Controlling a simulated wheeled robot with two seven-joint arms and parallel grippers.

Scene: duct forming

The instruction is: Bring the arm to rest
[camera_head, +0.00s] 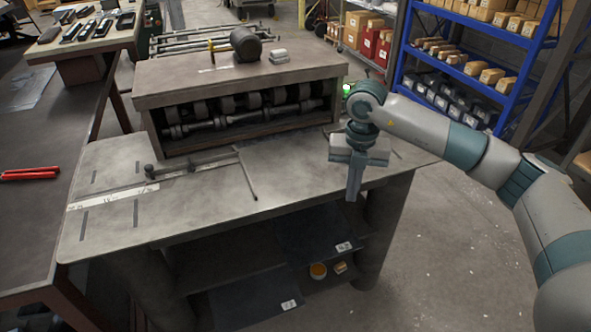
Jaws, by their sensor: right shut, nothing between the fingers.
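My right arm comes in from the right side of the head view. Its gripper (353,188) points down over the right end of the grey metal workbench (215,205), near the bench's front edge. The fingers are together with nothing between them. I cannot tell how far above the bench top the fingertips are. My left arm and gripper do not show.
A box-like stand (180,78) with rollers inside sits at the back of the bench, with a mallet (245,44) on top. Red-handled pliers (30,174) lie on the left table. Blue shelving (480,55) stands at back right. The floor at right is clear.

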